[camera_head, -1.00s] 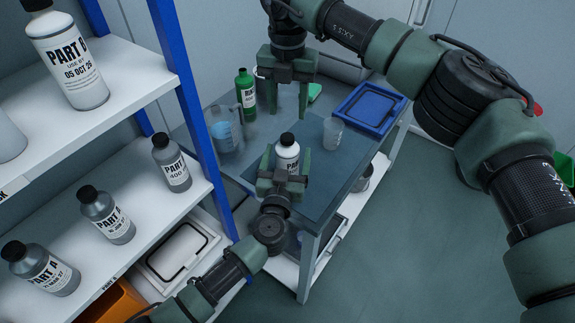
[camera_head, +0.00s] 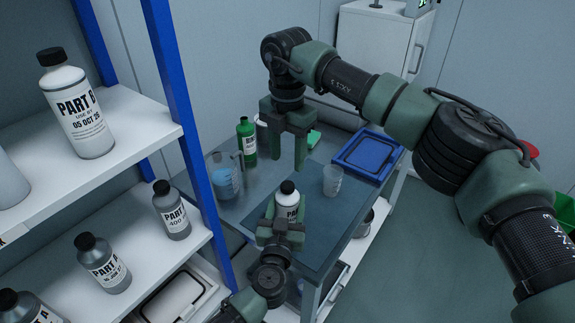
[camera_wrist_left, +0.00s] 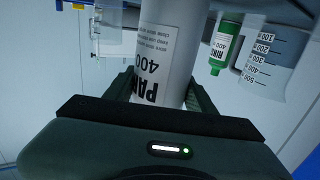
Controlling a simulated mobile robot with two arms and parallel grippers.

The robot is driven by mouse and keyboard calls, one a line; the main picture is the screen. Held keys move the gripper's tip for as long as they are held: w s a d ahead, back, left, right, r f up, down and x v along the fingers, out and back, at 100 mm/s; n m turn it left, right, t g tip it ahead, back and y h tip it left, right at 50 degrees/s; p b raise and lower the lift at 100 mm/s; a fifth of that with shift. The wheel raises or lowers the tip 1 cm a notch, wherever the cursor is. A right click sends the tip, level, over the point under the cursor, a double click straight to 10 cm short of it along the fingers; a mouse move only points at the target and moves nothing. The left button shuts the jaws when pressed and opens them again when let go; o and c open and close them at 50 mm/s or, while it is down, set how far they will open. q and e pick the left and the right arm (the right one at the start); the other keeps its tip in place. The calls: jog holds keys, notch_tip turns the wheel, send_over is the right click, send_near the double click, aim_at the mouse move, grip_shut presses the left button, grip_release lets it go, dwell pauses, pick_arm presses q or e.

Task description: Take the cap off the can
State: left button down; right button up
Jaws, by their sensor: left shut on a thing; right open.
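The can is a white bottle (camera_head: 287,206) with a black cap (camera_head: 287,187) and a "PART" label. It stands upright in my left gripper (camera_head: 281,221), which is shut around its body. In the left wrist view the can (camera_wrist_left: 166,55) fills the gap between the fingers, and its cap is out of frame. My right gripper (camera_head: 288,160) is open and empty, pointing down just above the cap. In the picture its fingers are a little above the cap, apart from it.
A worktable (camera_head: 335,215) lies below, with a clear beaker (camera_head: 333,180), a blue tray (camera_head: 368,155), a green bottle (camera_head: 246,138) and a measuring jug (camera_head: 224,177). A blue-posted shelf (camera_head: 150,110) with several bottles stands close at left.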

aim_at(287, 185)
jog(key=m, duration=1.3)
jog(key=shift+f, duration=4)
grip_shut()
